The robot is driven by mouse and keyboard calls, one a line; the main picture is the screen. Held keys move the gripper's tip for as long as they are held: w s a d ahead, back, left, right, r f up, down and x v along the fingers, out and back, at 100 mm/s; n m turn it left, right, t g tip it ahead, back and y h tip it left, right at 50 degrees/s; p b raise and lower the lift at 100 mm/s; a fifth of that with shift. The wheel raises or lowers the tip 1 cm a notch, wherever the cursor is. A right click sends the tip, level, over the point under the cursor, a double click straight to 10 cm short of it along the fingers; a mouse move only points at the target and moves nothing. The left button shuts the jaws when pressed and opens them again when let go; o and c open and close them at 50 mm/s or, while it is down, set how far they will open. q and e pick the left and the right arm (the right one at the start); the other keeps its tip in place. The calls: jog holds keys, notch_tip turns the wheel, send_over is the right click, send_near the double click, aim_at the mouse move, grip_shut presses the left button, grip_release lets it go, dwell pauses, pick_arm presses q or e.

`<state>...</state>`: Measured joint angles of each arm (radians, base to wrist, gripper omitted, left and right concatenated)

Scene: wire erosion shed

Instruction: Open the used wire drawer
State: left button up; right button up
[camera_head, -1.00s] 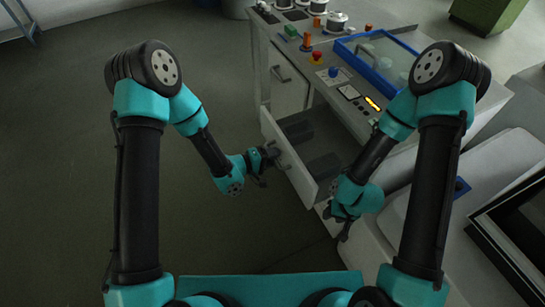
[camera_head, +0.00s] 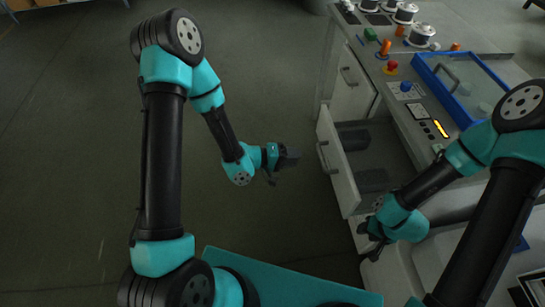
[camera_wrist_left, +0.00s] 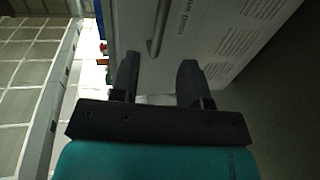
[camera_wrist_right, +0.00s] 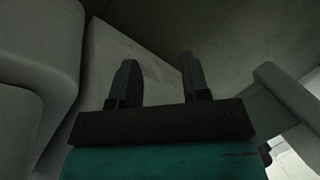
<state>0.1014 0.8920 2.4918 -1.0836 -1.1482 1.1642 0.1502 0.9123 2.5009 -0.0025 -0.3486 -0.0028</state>
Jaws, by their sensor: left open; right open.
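The open drawer (camera_head: 342,176) stands pulled out of the machine's front, with its handle (camera_head: 322,157) on the outer face. Dark blocks (camera_head: 372,180) lie inside it.
A closed front with its own handle (camera_head: 348,76) is beyond the drawer. On the machine top are a red stop button (camera_head: 391,66), a blue-framed clear cover (camera_head: 440,85) and several spools (camera_head: 421,33). The floor (camera_head: 80,130) at the left is clear.

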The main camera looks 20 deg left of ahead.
pick_arm(q)
jog(key=v, duration=0.6)
jog(key=shift+a, duration=0.4)
jog(key=shift+s, duration=0.15)
jog(key=s+a+f+m+g+y, duration=0.1)
jog(key=a+f+y, duration=0.2)
jog(key=f, duration=0.2)
jog(key=s+a+f+y, duration=0.1)
jog(key=a+f+y, duration=0.25)
jog(key=f, duration=0.25)
jog(key=s+a+f+m+g+y, duration=0.2)
jog(key=s+f+g+y, duration=0.2)
jog(key=s, duration=0.4)
jog(key=shift+s+g, duration=0.25)
jog(key=shift+g, duration=0.05)
